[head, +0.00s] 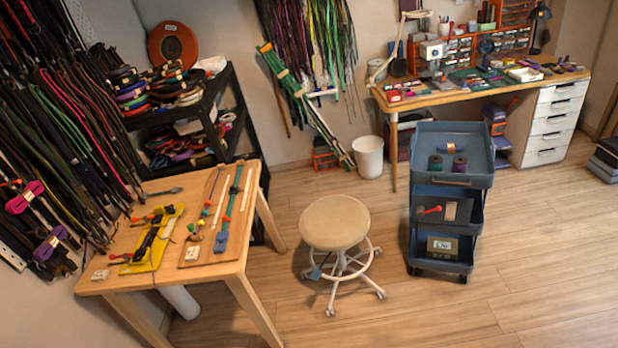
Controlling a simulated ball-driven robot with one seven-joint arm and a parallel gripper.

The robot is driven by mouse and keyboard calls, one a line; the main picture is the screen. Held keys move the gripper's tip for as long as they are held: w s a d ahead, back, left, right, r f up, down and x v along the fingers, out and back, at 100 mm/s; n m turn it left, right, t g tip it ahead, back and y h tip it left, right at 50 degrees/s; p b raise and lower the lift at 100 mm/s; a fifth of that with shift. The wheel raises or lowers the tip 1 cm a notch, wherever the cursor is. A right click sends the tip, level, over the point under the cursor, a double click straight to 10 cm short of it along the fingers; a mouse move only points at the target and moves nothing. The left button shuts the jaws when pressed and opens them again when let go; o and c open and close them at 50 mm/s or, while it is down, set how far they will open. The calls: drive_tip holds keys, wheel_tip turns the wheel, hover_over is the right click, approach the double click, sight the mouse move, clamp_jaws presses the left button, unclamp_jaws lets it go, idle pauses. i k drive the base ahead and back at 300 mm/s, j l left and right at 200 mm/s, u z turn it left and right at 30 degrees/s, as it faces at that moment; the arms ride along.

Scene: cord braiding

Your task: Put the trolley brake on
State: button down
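The trolley (453,184) stands right of centre on the wooden floor in the head view. It is dark blue-grey with three open shelves on castors. Its top tray holds spools and a small purple bundle. The middle shelf holds a red-handled item and a dark box, and the bottom shelf holds a box with a pale label. The castors are small and dark under the bottom shelf, and I cannot make out a brake lever or its position. My gripper is not in view.
A round beige stool (335,223) on white castors stands left of the trolley. A wooden table (250,255) is at the left front. A workbench (440,99) and white drawers (553,125) stand behind, with a white bin (368,158). Floor at the right front is clear.

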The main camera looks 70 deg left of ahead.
sight(420, 212)
drive_tip(key=u, duration=1.1)
drive_tip(key=j+z, duration=0.25)
drive_tip(key=j, duration=0.6)
drive_tip(key=j+z, duration=0.25)
drive_tip(key=j, duration=0.6)
drive_tip(key=i+z, duration=0.25)
drive_tip(key=i, duration=2.55)
